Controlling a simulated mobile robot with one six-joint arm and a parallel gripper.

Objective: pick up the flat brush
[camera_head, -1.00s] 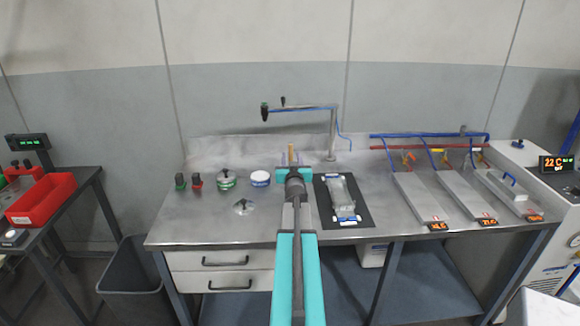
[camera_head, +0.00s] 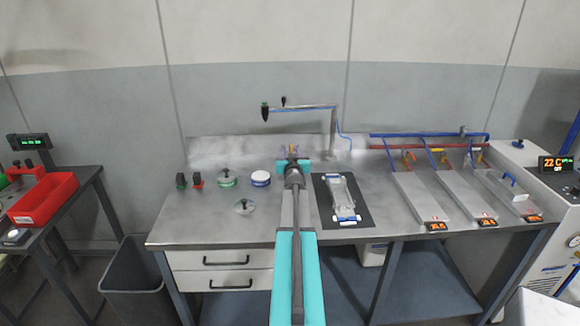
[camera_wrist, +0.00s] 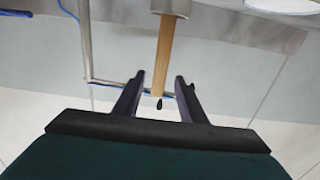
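The flat brush (camera_wrist: 163,50) shows in the wrist view as a light wooden handle. My gripper (camera_wrist: 159,79) is open, one dark finger on each side of the handle, with a gap visible on both sides. Whether the handle lies fully between the fingertips in depth is hard to tell. In the head view my gripper (camera_head: 291,150) is over the back middle of the bench, and my own arm hides most of the brush and what holds it.
A dark mat (camera_head: 353,212) with a clear device lies to the right. A metal post (camera_head: 333,135) with a horizontal arm stands behind right. Sloped metal troughs (camera_head: 420,197) stand farther right.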

